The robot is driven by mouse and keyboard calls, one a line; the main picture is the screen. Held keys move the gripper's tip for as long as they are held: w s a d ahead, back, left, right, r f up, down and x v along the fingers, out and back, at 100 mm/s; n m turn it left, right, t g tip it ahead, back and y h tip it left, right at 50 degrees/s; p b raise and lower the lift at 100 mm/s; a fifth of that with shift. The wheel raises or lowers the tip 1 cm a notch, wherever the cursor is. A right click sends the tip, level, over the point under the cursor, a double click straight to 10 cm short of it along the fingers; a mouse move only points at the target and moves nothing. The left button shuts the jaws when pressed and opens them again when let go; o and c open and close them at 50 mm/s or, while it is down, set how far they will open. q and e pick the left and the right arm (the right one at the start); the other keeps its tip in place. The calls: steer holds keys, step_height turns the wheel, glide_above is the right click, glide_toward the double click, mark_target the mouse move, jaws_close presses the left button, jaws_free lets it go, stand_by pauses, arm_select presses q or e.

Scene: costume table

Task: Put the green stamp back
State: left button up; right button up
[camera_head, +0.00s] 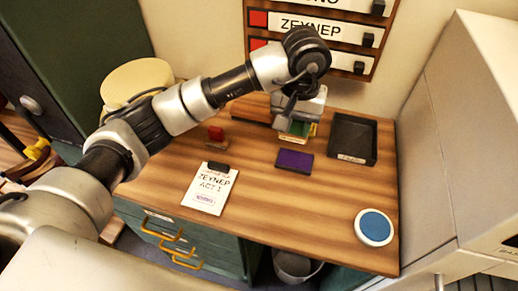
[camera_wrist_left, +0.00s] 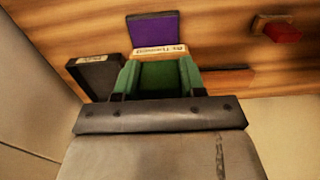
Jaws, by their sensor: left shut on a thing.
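My left gripper (camera_head: 298,117) is shut on the green stamp (camera_head: 297,130), at the back of the wooden desk. In the left wrist view the green stamp (camera_wrist_left: 158,76) sits between the fingers, with a pale lettered edge facing the purple pad. The purple pad (camera_head: 294,160) lies on the desk just in front of the stamp in the head view. A red stamp (camera_head: 215,134) stands on the desk to the left. A low wooden block (camera_head: 250,108) at the back is partly hidden by my arm. I cannot tell whether the green stamp touches the desk. My right gripper is out of view.
A black tray (camera_head: 353,139) stands right of the gripper. A paper marked ZEYNEP ACT I (camera_head: 208,190) lies at the front left, and a round blue pad (camera_head: 374,227) at the front right. A name-plate rack (camera_head: 311,27) hangs behind. The desk's front middle is clear.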

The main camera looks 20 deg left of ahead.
arm_select(q)
steer(key=a+f+p, duration=0.1)
steer(key=a+f, duration=0.1)
steer(key=a, duration=0.1)
steer(key=w+a+f, duration=0.1)
steer(key=a+f, duration=0.1)
steer(key=a, duration=0.2)
steer(key=a+f+p, duration=0.1)
steer(key=a+f, duration=0.1)
steer(key=a, duration=0.1)
steer(key=shift+w+a+f+p, duration=0.15)
steer(key=shift+w+a+p, duration=0.15)
steer(key=shift+w+a, duration=0.1)
step_height(320, 180, down, 4)
steer(key=shift+r+p, duration=0.1)
steer(key=shift+p, duration=0.5)
steer(key=shift+f, duration=0.25)
steer(key=shift+f+b, duration=0.1)
steer(key=shift+b, duration=0.2)
steer(key=o, duration=0.8)
steer(key=shift+c, duration=0.2)
